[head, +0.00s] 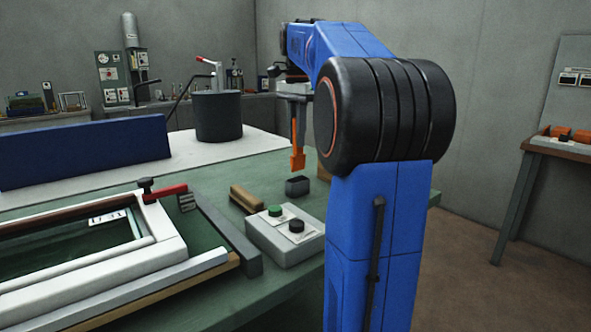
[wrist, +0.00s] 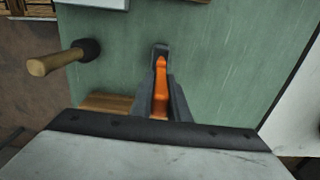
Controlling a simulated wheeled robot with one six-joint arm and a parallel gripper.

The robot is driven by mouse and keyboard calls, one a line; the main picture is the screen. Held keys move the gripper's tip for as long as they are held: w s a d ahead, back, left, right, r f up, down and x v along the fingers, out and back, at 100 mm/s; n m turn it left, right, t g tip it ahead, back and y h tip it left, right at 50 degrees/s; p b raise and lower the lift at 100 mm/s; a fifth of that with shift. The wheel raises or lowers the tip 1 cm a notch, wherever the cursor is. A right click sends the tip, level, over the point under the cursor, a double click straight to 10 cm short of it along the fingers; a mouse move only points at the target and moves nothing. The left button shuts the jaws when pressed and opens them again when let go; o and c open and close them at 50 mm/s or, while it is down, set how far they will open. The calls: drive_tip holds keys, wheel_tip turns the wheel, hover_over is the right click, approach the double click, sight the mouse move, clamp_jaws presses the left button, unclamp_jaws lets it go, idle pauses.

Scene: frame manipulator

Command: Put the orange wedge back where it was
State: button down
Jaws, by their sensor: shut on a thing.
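The orange wedge (head: 297,158) hangs point-down from my gripper (head: 295,98), a little above the green table. My gripper is shut on it. In the wrist view the wedge (wrist: 160,85) lies between the two grey fingers (wrist: 160,98). A small dark open-topped holder (head: 298,186) stands on the table just below the wedge's lower end in the head view, with a gap between them. A grey end shows around the wedge's far tip in the wrist view; I cannot tell whether it is the holder.
A grey button box (head: 285,238), a wooden block (head: 245,198) and a dark bar (head: 228,236) lie near the holder. A white frame with a red-handled clamp (head: 165,192) is at left. A wooden-handled tool (wrist: 65,62) shows in the wrist view. Green table (wrist: 215,70) is clear right of my gripper.

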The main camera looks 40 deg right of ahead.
sight(297, 155)
drive_tip(key=shift+f, duration=3.55)
drive_tip(key=shift+f, duration=0.1)
drive_tip(key=c, duration=1.7)
unclamp_jaws()
wheel_tip(297, 155, up, 12)
drive_tip(key=shift+r, duration=0.15)
